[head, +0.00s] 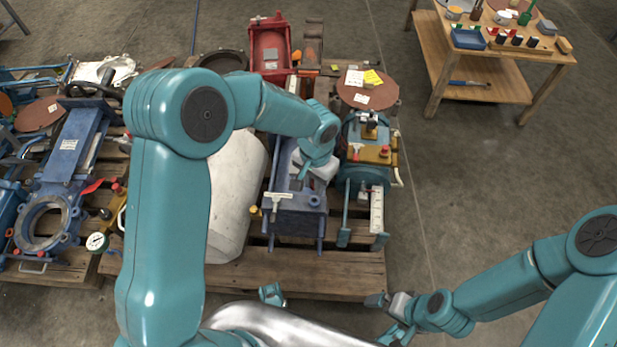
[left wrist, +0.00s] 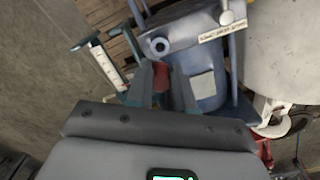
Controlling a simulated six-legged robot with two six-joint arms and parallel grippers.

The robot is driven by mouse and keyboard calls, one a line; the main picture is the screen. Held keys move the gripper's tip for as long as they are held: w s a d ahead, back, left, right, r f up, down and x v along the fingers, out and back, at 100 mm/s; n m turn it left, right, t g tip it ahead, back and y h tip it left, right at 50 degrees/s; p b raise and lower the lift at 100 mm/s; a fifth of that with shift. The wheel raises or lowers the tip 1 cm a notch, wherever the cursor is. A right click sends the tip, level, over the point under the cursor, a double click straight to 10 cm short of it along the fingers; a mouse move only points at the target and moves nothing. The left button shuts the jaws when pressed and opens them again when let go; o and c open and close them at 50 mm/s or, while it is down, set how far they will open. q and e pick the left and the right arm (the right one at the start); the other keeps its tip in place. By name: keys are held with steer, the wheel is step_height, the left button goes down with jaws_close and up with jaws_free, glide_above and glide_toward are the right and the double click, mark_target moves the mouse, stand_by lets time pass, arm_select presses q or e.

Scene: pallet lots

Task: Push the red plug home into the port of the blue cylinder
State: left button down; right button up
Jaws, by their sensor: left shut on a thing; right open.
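The blue cylinder (head: 287,217) lies on the pallet in the middle of the head view. It also fills the upper middle of the left wrist view (left wrist: 200,55). Its round port (left wrist: 159,46) shows a dark hole in the left wrist view and is visible in the head view (head: 314,201). My left gripper (head: 314,182) is over the cylinder, close to the port. In the left wrist view it is shut on the red plug (left wrist: 160,73), which appears just short of the port. The plug is hidden in the head view. My right gripper (head: 387,316) is open and empty, in front of the pallet.
A teal valve unit (head: 373,190) with a scale stands right of the cylinder. A large pale cylinder (head: 236,190) lies to its left, and a red part (head: 270,50) behind. A wooden table (head: 480,65) stands at the back right. The floor at right is clear.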

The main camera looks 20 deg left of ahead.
mark_target(314, 203)
arm_select(q)
steer(key=shift+f+b, duration=2.15)
steer(key=shift+f, duration=0.7)
steer(key=shift+f+b, duration=0.45)
steer(key=shift+b, duration=0.05)
stand_by(0.3)
